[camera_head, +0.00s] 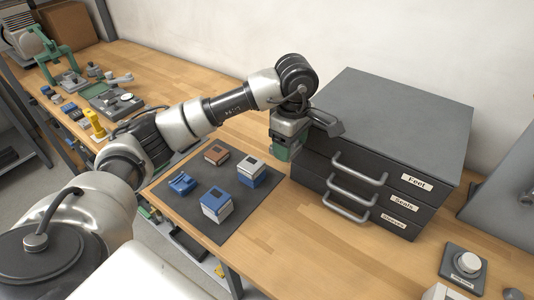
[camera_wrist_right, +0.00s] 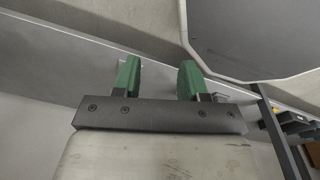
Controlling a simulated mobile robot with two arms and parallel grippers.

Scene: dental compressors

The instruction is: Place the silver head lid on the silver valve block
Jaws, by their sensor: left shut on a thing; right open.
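My left gripper (camera_head: 285,147) comes in from the left and hangs beyond the right rear corner of the dark mat, close to the drawer cabinet's left side. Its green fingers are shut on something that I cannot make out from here. On the mat, a block with silver-white and blue layers (camera_head: 217,206) stands at the front, and a similar one (camera_head: 251,171) stands behind it to the right, nearest the gripper. I cannot tell which one is the silver valve block, and no separate silver head lid is recognisable. My right gripper (camera_wrist_right: 160,82) is open and empty.
The dark mat (camera_head: 190,211) also holds a small brown block (camera_head: 216,153) and a blue part (camera_head: 182,183). A dark drawer cabinet (camera_head: 394,125) with protruding handles stands right of it. Tools and small parts crowd the bench's left end. Bare wood (camera_head: 290,235) lies in front of the cabinet.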

